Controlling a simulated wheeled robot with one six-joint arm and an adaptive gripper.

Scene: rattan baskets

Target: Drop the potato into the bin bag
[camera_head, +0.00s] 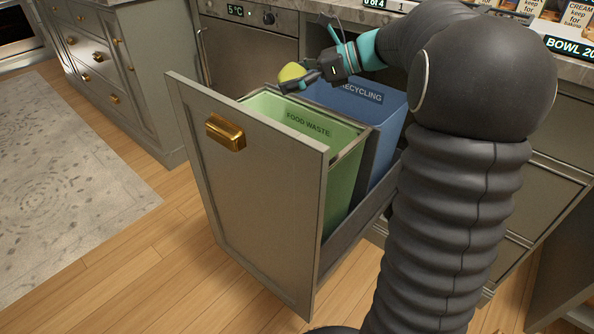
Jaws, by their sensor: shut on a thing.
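My gripper (302,83) is shut on a yellowish-green, rounded potato (291,72). It holds the potato above the back part of the pull-out bin drawer, near the line between the two bins. The green bin (318,143), labelled FOOD WASTE, stands at the front of the drawer. The blue bin (368,110), labelled RECYCLING, stands behind it. Both bins are open at the top. I cannot make out a separate bag in either bin. The fingers partly hide the potato.
The drawer front (255,200) with its brass handle (225,132) stands pulled out over the wooden floor. A dishwasher (250,50) is behind it. A counter (340,22) runs along the back. A grey rug (65,185) lies at the left.

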